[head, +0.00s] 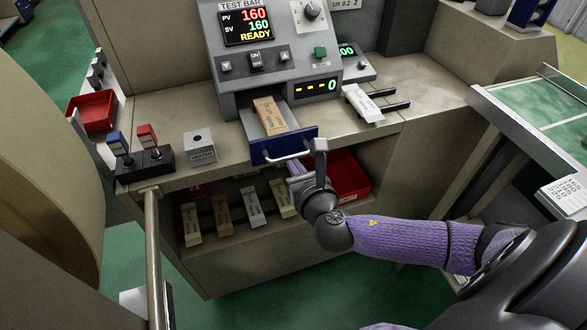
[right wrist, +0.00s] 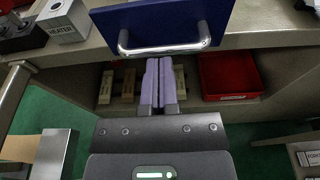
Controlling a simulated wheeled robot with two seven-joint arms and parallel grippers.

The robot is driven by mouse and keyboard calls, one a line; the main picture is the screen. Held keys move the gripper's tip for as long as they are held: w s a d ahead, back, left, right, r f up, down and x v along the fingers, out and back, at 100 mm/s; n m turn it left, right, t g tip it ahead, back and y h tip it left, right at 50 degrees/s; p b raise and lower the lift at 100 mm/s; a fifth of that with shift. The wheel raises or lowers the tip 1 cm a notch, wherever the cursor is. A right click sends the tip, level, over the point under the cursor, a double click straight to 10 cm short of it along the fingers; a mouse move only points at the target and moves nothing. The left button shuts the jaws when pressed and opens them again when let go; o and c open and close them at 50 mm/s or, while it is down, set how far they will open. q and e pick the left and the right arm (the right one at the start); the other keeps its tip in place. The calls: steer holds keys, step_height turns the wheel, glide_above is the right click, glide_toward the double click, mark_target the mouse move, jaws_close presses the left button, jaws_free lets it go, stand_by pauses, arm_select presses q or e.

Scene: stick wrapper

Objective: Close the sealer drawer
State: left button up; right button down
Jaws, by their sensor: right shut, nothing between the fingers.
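The sealer (head: 262,50) is a grey machine on the counter, its display reading 160 and READY. Its drawer has a blue front (head: 284,146) with a silver handle and stands pulled out. A tan wrapped stick (head: 268,115) lies in the open drawer. In the right wrist view the blue drawer front (right wrist: 150,22) and its handle (right wrist: 165,48) are just ahead of my fingers. My right gripper (head: 298,170) is shut and empty, just in front of and below the handle; its purple fingers (right wrist: 158,82) show at the handle, contact unclear. My left gripper is not in view.
A grey heater block (head: 200,147) and a box with red and blue levers (head: 145,164) stand on the counter at left. A white stick (head: 362,104) lies on a rack at right. Below, a shelf holds several sticks and a red bin (head: 345,175).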

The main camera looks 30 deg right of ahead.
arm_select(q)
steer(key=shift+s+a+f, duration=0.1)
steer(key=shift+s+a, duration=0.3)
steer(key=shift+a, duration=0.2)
arm_select(e)
steer(key=shift+w+d, duration=0.1)
steer(key=shift+w, duration=0.35)
